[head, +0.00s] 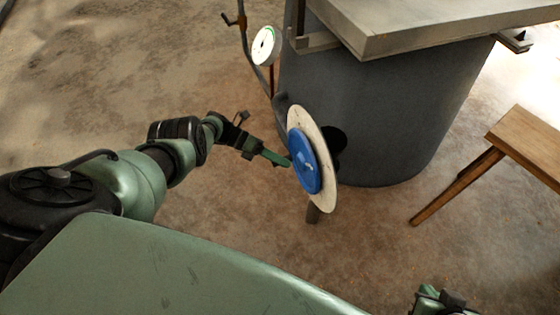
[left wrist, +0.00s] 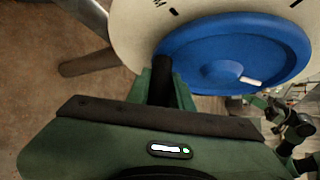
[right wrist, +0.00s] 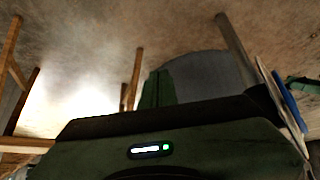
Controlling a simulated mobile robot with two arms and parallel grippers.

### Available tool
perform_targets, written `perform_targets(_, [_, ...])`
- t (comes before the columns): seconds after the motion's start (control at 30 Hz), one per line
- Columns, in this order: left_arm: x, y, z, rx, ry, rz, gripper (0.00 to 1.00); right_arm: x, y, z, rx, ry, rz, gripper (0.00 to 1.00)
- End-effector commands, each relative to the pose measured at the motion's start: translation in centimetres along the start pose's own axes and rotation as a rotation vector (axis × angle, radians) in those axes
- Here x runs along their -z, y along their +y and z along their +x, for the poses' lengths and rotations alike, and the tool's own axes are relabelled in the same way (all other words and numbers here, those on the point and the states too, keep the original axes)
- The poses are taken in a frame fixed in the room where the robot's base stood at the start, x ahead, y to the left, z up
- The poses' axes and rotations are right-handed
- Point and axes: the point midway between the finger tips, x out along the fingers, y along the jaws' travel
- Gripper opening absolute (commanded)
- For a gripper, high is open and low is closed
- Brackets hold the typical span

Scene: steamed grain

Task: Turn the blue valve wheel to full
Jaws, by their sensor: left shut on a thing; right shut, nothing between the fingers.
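The blue valve wheel (head: 303,165) sits in front of a round cream dial plate (head: 326,188) on the side of a grey drum. It bears a short white mark, and dark marks show on the plate (left wrist: 135,22) in the left wrist view. My left gripper (head: 287,162) is at the wheel's left edge. In the left wrist view its green fingers (left wrist: 165,88) are shut on a black peg (left wrist: 162,72) at the rim of the wheel (left wrist: 200,45). My right gripper (right wrist: 157,88) is shut and empty, away from the wheel; the head view shows it at the bottom right.
The grey drum (head: 390,120) stands under a grey slab (head: 430,25). A white round gauge (head: 267,46) on a pipe stands behind the wheel. A wooden stool or table (head: 530,140) is at the right. The floor left of the drum is clear.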

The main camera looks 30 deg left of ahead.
Motion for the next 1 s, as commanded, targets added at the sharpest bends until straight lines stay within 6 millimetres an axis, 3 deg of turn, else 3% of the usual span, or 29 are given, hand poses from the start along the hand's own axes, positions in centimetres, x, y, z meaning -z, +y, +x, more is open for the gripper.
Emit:
perform_targets(0.2, [0.5,0.4,0.1,0.001,0.006,-0.012,0.0,1.8,-0.2,0.4,0.005,0.082,-0.002,0.0])
perform_targets(0.6, [0.6,0.3,0.1,0.002,0.009,-0.013,0.0,2.1,-0.3,0.3,0.005,0.095,-0.002,0.0])
perform_targets(0.63, [0.6,0.3,0.1,0.002,0.009,-0.013,0.24,2.1,-0.3,0.3,0.005,0.095,-0.002,0.0])
perform_targets(0.7, [0.6,0.3,0.1,0.003,0.008,-0.013,0.43,2.1,-0.3,0.3,0.005,0.094,-0.003,0.0])
perform_targets(1.0, [0.3,0.1,0.1,0.008,0.004,-0.012,0.43,2.1,-0.3,0.3,0.006,0.094,-0.003,0.0])
